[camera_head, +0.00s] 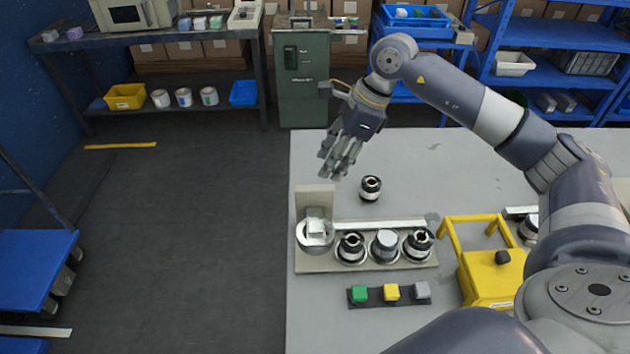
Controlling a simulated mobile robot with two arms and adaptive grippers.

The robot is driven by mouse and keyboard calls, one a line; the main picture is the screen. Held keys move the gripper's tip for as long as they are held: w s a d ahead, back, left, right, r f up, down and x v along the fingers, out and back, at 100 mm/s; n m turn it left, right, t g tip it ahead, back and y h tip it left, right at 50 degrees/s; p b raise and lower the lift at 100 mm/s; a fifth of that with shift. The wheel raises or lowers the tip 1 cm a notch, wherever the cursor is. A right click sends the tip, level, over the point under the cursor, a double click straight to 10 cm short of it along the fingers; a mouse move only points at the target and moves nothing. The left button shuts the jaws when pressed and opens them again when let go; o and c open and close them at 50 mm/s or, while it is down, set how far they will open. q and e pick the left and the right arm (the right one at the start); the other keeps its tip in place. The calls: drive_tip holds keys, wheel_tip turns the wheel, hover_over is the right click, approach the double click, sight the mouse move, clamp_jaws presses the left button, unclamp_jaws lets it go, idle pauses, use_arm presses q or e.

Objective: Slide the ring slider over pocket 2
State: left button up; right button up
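The beige wrapper fixture (368,267) lies along the table's left edge, with a row of round pockets and a rail behind them. A silver ring (302,240), likely the ring slider, is at the row's left end, by an upright plate, with a pale block inside or on it. To its right, the pockets hold a dark roller (351,248), a part with a plain silver top (384,246) and another dark roller (418,244). No pocket numbers are legible. My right gripper (333,175) hangs above and behind the fixture, touching nothing visible; its finger gap is unclear. My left gripper is out of view.
A loose dark roller (370,188) stands behind the fixture. Green, yellow and grey buttons (391,293) sit in front. A yellow frame machine (490,275) stands to the right, partly behind my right arm. The table (445,165) is clear toward the back.

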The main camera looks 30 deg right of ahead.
sight(316, 187)
drive_tip(key=x, duration=0.1)
drive_tip(key=p+x, duration=0.1)
drive_tip(key=x, duration=0.2)
drive_tip(key=shift+s+a+f, duration=0.15)
drive_tip(key=shift+s+a, duration=0.15)
drive_tip(key=shift+a, duration=0.1)
drive_tip(key=x, duration=0.2)
drive_tip(key=p+x, duration=0.1)
drive_tip(key=x, duration=0.1)
drive_tip(key=shift+w+d+f, duration=0.1)
drive_tip(key=shift+w+d, duration=0.1)
drive_tip(key=shift+d, duration=0.05)
drive_tip(key=shift+a+f, duration=0.25)
drive_tip(key=shift+f, duration=0.3)
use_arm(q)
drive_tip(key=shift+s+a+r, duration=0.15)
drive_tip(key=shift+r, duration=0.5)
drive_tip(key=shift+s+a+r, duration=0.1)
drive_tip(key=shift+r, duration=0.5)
